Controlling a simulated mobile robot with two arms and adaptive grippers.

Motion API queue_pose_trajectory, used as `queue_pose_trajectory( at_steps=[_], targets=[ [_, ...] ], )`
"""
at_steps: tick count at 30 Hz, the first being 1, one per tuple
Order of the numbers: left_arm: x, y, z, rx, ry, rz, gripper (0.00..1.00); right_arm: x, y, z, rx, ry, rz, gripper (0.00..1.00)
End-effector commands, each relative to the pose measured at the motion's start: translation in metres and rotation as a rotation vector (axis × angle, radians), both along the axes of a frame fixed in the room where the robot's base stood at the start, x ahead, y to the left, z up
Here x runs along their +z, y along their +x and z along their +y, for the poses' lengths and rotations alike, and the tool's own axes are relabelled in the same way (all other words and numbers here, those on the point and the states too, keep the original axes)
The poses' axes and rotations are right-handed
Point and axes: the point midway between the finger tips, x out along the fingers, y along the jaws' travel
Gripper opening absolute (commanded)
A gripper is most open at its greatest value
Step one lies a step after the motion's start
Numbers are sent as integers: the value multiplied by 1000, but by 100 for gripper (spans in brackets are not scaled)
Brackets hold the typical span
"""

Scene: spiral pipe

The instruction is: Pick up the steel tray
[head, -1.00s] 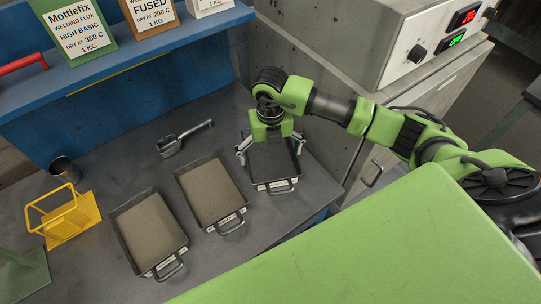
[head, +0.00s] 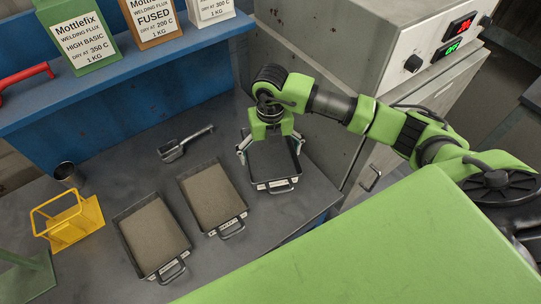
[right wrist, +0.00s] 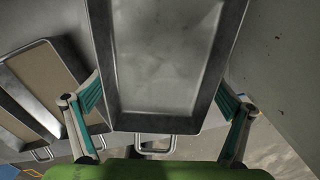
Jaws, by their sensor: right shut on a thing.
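The steel tray (head: 276,168) is dark, shallow and empty inside, with a label and a wire handle on its near side. It fills the middle of the right wrist view (right wrist: 165,60). My right gripper (head: 269,148) comes over the tray from above and is shut on it. Its fingers lie against the two long side walls, one on each side, as the right wrist view shows. The tray is over the right end of the bench; how high it is off the top is hard to tell. My left gripper is not in view.
Two trays of brown powder, one in the middle (head: 210,198) and one further left (head: 153,238), stand on the bench (head: 110,175). A scoop (head: 173,152), a metal cup (head: 68,173) and a yellow rack (head: 75,222) are also there. A grey cabinet (head: 330,40) stands close behind.

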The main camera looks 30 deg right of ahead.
Motion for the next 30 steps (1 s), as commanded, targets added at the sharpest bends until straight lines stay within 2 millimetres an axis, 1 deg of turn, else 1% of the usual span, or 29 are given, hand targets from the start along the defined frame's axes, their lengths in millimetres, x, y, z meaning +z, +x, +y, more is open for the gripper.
queue_pose_trajectory(
  at_steps=[1,10,11,15,21,25,30],
  targets=[
    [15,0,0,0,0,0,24,14,-6,6,6,1,1,65],
    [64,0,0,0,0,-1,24,70,-39,36,7,2,1,65],
    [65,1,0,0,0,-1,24,69,-46,42,9,3,3,65],
    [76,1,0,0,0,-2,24,81,-68,62,8,4,2,65],
    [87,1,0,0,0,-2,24,92,-91,83,6,2,1,65],
    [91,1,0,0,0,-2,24,96,-99,90,4,2,3,65],
    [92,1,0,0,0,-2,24,97,-103,93,2,1,2,65]
  ],
)
